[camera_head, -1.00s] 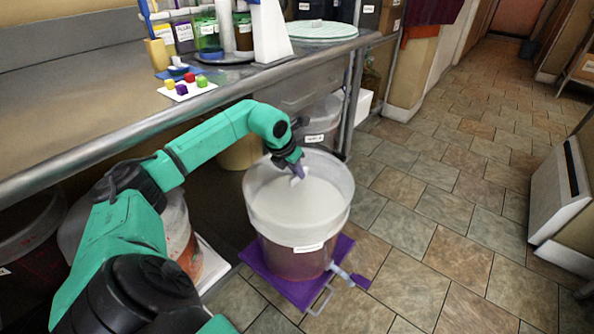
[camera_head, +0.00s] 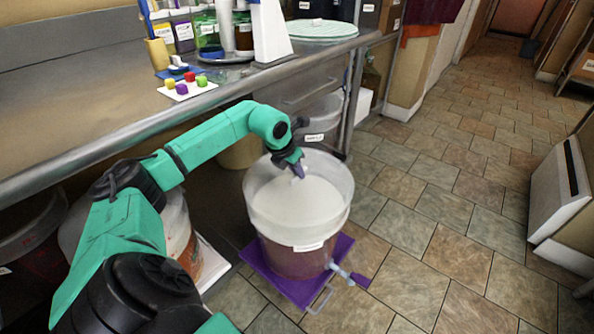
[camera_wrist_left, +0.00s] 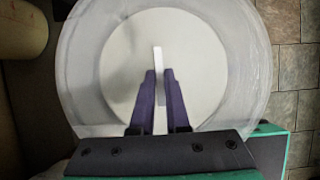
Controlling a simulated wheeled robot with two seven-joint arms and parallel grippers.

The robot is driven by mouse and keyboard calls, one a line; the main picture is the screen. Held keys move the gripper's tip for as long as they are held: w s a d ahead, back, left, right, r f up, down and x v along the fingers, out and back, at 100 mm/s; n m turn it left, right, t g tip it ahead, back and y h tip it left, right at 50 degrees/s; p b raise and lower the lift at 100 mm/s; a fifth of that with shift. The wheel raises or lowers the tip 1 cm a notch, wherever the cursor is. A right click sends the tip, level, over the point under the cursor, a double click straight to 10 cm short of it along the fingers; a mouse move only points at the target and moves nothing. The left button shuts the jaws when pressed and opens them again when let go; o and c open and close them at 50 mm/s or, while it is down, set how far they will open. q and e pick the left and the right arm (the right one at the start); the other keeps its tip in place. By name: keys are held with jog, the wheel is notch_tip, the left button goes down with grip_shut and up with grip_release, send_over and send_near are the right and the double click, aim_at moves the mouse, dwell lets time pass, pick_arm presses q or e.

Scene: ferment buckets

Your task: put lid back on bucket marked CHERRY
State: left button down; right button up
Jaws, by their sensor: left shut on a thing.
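A translucent bucket with reddish-brown contents (camera_head: 297,262) stands on a purple wheeled base (camera_head: 258,268). The white label (camera_head: 308,247) on its front is too small to read. A white round lid (camera_head: 310,208) lies within the bucket's mouth as seen from the head. The left wrist view shows the lid (camera_wrist_left: 205,65) as a disc with a thin bar handle, surrounded by the bucket's clear rim (camera_wrist_left: 80,70). My left gripper (camera_head: 298,172) points down over the lid, shut on its handle. Whether the lid touches the bucket is unclear. My right gripper is not in view.
A steel counter (camera_head: 60,110) runs along the left, with a small tray of coloured cubes (camera_head: 188,90) and bottles. Another bucket (camera_head: 178,230) stands under it at left, and a labelled one (camera_head: 318,125) behind. Tiled floor (camera_head: 430,240) to the right is clear.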

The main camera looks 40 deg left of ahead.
pick_arm(q)
jog(key=shift+c, duration=1.8)
grip_release()
notch_tip(320, 180, up, 7)
jog(key=p, duration=0.6)
grip_shut()
jog(key=shift+f, duration=0.15)
